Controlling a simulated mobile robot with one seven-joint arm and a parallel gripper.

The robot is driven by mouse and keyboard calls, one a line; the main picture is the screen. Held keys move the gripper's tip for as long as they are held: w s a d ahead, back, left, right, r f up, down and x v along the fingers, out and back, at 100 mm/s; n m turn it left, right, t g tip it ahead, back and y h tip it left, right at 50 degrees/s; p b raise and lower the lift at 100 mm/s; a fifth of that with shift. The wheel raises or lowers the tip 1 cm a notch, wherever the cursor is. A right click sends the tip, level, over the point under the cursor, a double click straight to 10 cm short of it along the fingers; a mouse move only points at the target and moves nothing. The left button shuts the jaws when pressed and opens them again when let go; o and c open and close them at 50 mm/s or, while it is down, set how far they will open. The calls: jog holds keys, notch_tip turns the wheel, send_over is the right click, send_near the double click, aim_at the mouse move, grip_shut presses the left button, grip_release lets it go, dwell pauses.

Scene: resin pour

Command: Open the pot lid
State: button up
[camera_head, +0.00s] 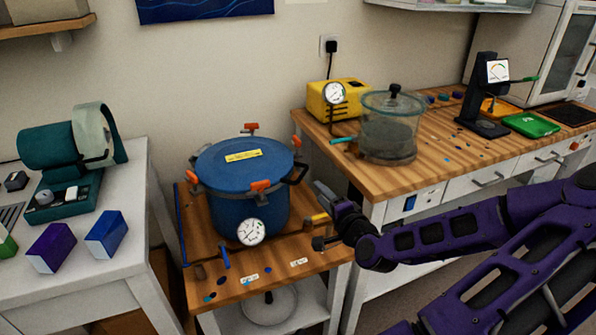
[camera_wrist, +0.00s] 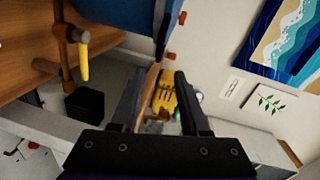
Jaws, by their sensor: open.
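The blue pot (camera_head: 240,212) stands on a wooden-topped cart, with its blue lid (camera_head: 225,163) on top. Orange clamps (camera_head: 260,185) sit around the lid's rim, and a black handle (camera_head: 297,174) shows at its right side. A round gauge (camera_head: 252,232) is at the pot's front. My gripper (camera_head: 322,215) is open and empty at the pot's right, beside a yellow lever (camera_head: 309,221). In the wrist view, my open gripper (camera_wrist: 160,92) is apart from the pot (camera_wrist: 118,18); the yellow lever (camera_wrist: 85,62) shows at upper left. The pot's far side is hidden.
A wooden bench at right holds a clear chamber (camera_head: 388,135), a yellow pump (camera_head: 333,98) and a green tray (camera_head: 531,124). A white table at left holds a teal machine (camera_head: 75,145) and boxes (camera_head: 107,234). The cart top (camera_head: 255,265) has little free room.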

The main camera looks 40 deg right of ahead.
jog(key=b+x, duration=0.1)
jog(key=x, duration=1.4)
jog(key=shift+w+f+b, duration=0.2)
jog(key=shift+w+b, duration=0.15)
jog(key=shift+b, duration=0.05)
jog(key=c, duration=0.7)
jog(key=shift+f, duration=0.1)
grip_shut()
